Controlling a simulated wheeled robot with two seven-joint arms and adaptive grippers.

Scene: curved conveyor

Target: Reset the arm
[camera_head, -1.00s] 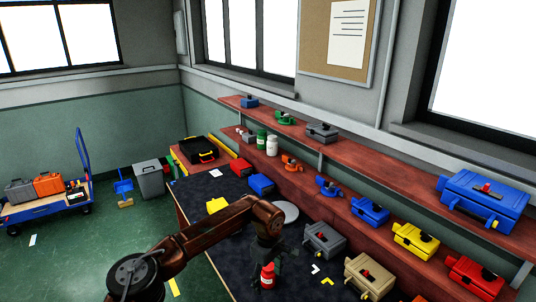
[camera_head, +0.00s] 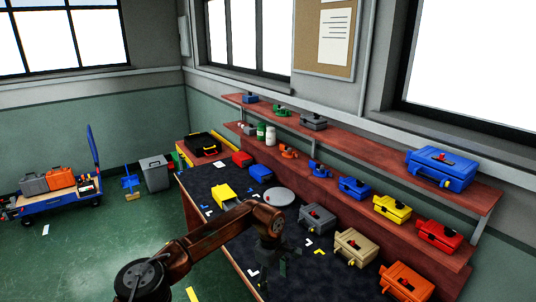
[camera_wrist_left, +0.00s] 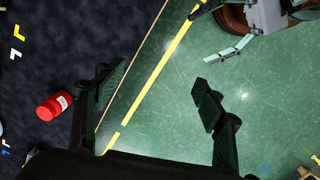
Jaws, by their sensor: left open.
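My left gripper (camera_head: 275,262) hangs over the dark table mat (camera_head: 300,236) near the table's front edge, with its jaws open and nothing between them. In the left wrist view its two dark fingers (camera_wrist_left: 160,98) stand wide apart above the table edge and the green floor. A red bottle (camera_wrist_left: 54,106) lies in that view to the left of the fingers, on the mat and apart from them. In the head view my arm and gripper hide the spot where it is. My right gripper cannot be made out in the head view.
A yellow box (camera_head: 226,195), a round grey plate (camera_head: 279,197) and several toolboxes, such as the tan one (camera_head: 355,247), line the table. Two red-brown shelves (camera_head: 395,168) with more toolboxes run along the wall. A blue cart (camera_head: 56,204) stands at the left on open green floor.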

